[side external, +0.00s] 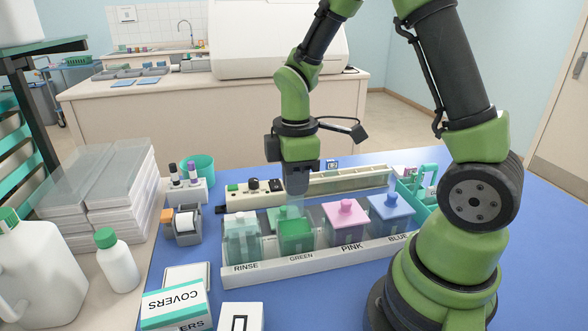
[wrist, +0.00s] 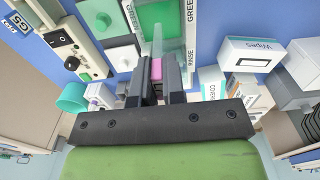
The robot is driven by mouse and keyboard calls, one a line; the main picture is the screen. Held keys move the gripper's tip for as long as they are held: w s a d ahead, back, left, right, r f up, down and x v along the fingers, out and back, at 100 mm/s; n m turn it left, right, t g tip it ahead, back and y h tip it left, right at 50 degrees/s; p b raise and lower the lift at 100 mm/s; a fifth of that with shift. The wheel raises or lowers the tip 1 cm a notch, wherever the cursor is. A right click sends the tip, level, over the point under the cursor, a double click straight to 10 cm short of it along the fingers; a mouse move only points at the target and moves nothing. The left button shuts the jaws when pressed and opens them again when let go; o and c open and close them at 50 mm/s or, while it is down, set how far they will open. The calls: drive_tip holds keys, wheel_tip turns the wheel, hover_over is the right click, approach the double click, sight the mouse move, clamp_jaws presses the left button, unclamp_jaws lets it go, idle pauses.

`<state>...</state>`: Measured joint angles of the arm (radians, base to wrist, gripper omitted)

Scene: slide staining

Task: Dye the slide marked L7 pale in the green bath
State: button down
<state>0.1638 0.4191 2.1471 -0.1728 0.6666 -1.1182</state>
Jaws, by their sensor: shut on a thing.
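My gripper (side external: 297,190) points down just above the green bath (side external: 297,238), which is uncovered and holds green liquid. In the wrist view, my gripper (wrist: 158,85) is shut on a slide with a pink end (wrist: 156,69) between the fingers. The slide's mark cannot be read, and its lower part is hard to make out. The green bath also shows in the wrist view (wrist: 155,22), beyond the fingertips. I cannot tell whether the slide touches the liquid. A pale green lid (side external: 285,213) shows behind the bath.
The rinse bath (side external: 243,243) stands to the left; the pink bath (side external: 345,226) and blue bath (side external: 389,215) stand to the right, both lidded. A long slide rack (side external: 350,181) and a switch box (side external: 252,197) lie behind. A covers box (side external: 174,307) stands at front left.

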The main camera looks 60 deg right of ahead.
sight(295, 216)
drive_tip(key=shift+f, duration=4.05)
drive_tip(key=shift+r, duration=4.8)
